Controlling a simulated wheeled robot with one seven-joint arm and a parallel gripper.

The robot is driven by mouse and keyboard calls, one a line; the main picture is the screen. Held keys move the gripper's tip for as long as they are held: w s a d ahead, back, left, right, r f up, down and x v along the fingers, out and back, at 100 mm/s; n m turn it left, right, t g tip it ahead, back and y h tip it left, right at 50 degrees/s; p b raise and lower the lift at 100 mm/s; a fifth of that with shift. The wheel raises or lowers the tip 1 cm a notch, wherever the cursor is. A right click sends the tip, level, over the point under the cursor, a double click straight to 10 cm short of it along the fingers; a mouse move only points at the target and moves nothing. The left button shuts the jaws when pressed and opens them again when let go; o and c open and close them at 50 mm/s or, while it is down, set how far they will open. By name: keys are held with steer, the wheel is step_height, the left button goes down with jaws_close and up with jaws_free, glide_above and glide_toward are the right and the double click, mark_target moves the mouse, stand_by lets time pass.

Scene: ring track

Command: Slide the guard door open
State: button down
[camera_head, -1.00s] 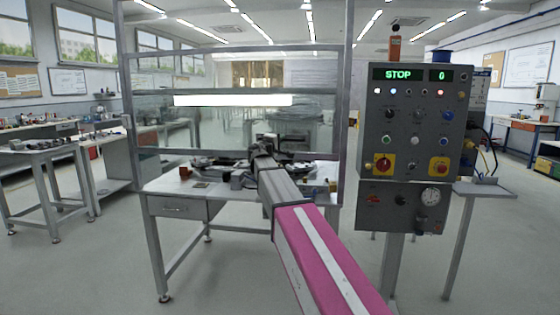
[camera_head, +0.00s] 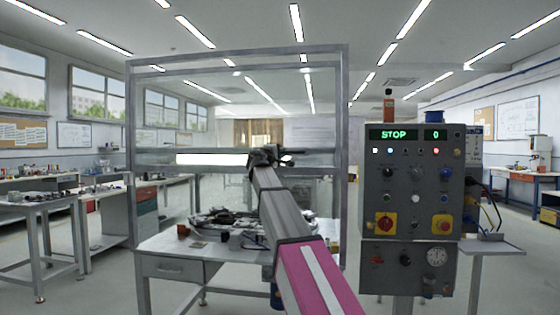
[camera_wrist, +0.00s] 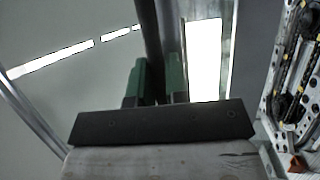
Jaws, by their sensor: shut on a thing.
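The guard door (camera_head: 200,110) is a clear panel in a grey metal frame, standing over the front of the grey work table (camera_head: 215,256). Its bottom rail is well above the table top, with an open gap below. My gripper (camera_head: 268,155) is at this bottom rail, near the middle of the door. In the wrist view my gripper (camera_wrist: 157,82) has its two green fingers on either side of a dark bar (camera_wrist: 149,35), shut on it. The bar seems to be the door's handle; my arm hides part of it in the head view.
A grey control panel (camera_head: 414,205) stands close on the right, showing STOP and 0. A ring track (camera_head: 235,220) with small parts lies on the table. Side benches (camera_head: 40,204) stand at the left. A bright light strip (camera_head: 215,159) shows behind the door.

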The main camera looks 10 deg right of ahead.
stand_by(0.3)
steer(key=c, duration=1.4)
jaws_free()
steer(key=v, duration=1)
steer(key=shift+s+a+f, duration=0.1)
steer(key=shift+s+a, duration=0.1)
steer(key=shift+s, duration=0.15)
